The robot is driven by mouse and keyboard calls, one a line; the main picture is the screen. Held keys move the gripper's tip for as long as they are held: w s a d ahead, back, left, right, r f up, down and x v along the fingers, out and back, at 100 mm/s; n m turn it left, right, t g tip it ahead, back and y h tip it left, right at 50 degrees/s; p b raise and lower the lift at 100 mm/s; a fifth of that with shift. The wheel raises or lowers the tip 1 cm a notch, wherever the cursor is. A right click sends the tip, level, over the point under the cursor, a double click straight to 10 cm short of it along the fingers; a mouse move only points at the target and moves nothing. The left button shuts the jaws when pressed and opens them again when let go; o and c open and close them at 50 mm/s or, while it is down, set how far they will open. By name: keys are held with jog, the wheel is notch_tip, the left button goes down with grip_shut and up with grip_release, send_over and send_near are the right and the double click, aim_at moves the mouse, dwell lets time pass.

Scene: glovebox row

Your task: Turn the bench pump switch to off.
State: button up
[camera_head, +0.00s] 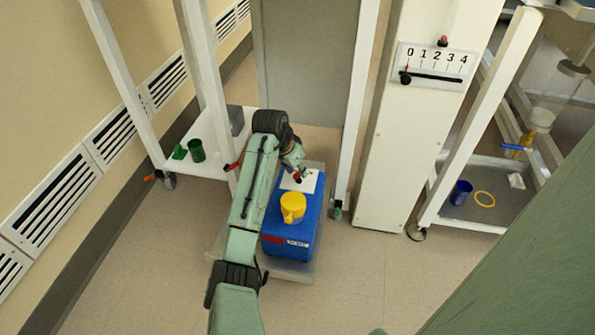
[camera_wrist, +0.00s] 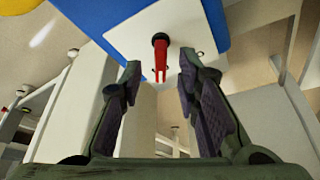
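A blue box (camera_head: 290,240), which looks like the bench pump, stands on a low grey base. A white plate (camera_head: 309,183) lies on its far part; in the wrist view the plate (camera_wrist: 135,38) carries a red switch lever (camera_wrist: 160,60) on a dark round pivot. No off marking is readable. My gripper (camera_wrist: 158,75) is open, with its two fingers apart on either side of the lever. I see no contact with the lever. In the head view my gripper (camera_head: 303,174) is over the plate and partly hides the switch.
A yellow mug-like object (camera_head: 293,206) stands on the blue box near my arm. A white-framed cart (camera_head: 180,160) with a green cup (camera_head: 197,150) is at left. A white column (camera_head: 395,150) with a 0–4 scale (camera_head: 435,62) is at right. Floor is clear in front.

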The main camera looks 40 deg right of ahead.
jog(key=shift+d+f, duration=0.25)
jog(key=shift+f, duration=0.35)
jog(key=shift+c, duration=0.6)
grip_shut()
